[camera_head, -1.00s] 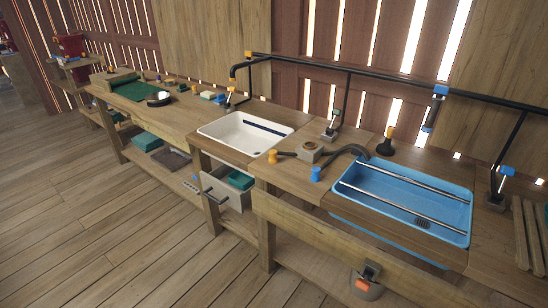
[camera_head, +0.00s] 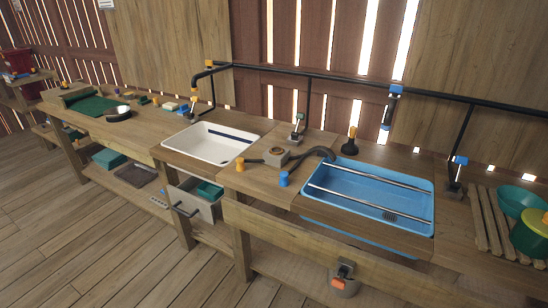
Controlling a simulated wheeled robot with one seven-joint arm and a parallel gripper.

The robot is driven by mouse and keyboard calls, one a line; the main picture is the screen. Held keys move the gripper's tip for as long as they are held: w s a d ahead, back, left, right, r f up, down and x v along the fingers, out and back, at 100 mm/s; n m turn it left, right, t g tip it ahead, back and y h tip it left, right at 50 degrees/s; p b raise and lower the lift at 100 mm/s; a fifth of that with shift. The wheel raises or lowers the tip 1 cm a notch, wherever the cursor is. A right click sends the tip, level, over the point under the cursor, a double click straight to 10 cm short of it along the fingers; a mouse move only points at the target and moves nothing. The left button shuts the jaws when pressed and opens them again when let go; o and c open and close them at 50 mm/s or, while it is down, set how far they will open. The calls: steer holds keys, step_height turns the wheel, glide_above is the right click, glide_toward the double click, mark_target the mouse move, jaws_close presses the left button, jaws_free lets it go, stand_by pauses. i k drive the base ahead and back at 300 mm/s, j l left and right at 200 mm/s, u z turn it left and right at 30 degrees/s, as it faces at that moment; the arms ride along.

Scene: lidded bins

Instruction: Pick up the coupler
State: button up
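No part is plainly recognisable as the coupler, and I cannot tell which item it is. Small pipe-like parts lie about the sink bench: an orange-ended piece (camera_head: 240,164) and a blue end (camera_head: 283,180) between the two basins, and a blue-topped dark piece (camera_head: 391,105) on the black pipe (camera_head: 310,75) along the wall. A dark curved hose (camera_head: 318,153) reaches the edge of the blue basin (camera_head: 350,226). My gripper is not in view.
A white basin (camera_head: 197,154) is set in the bench. A green bowl (camera_head: 520,201) and a wooden slatted rack (camera_head: 483,225) are at the right. The plank floor (camera_head: 90,255) at the front left is clear.

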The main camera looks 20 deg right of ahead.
mark_target(241, 167)
steer(key=i+u, duration=0.2)
steer(key=u, duration=0.5)
steer(key=i+l+u, duration=0.3)
steer(key=i+l, duration=0.15)
steer(key=i+l+u, duration=0.35)
steer(key=l, duration=0.3)
steer(key=i+l, duration=0.45)
steer(key=l, duration=0.15)
